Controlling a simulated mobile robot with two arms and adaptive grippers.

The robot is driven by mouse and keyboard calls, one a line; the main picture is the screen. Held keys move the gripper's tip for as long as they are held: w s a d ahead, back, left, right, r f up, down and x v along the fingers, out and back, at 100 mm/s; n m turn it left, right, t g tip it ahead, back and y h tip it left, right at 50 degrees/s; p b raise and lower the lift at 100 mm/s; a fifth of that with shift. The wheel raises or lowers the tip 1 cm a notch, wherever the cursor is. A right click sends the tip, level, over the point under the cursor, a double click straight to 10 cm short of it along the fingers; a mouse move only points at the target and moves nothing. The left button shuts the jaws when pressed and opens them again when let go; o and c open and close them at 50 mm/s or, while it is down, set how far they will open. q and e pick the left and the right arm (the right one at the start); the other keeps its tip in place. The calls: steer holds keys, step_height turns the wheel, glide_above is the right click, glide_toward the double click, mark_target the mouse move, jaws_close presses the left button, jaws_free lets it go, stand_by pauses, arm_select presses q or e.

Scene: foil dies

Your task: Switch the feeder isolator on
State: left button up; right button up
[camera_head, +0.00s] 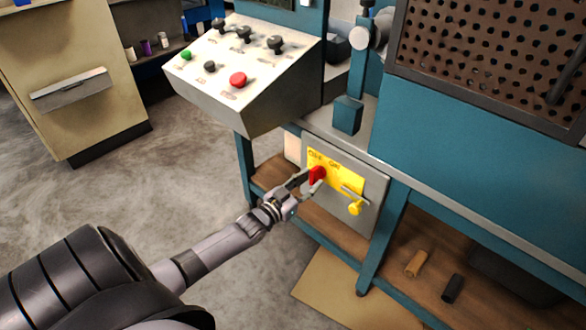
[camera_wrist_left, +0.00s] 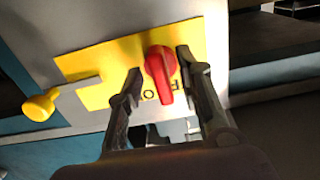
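The feeder isolator is a red rotary handle (camera_head: 318,175) on a yellow plate (camera_head: 345,180), set in a grey box (camera_head: 371,213) below the bench. OFF and ON lettering shows above the handle in the head view. In the left wrist view, the red handle (camera_wrist_left: 160,72) has its narrow end among partly hidden letters, so I cannot tell its exact setting. My left gripper (camera_head: 314,181) is at the handle. In the wrist view its fingers (camera_wrist_left: 159,72) stand apart on either side of the handle, with a gap on the left side. My right gripper is out of view.
A yellow knob (camera_head: 355,208) on a stem projects beside the plate, close to my gripper. A sloping control panel (camera_head: 240,112) with buttons overhangs above left. A teal bench leg (camera_head: 385,240) stands to the right. The floor at left (camera_head: 130,190) is clear.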

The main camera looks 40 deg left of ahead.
arm_select(q)
steer(key=s, duration=0.9)
steer(key=shift+a, duration=0.35)
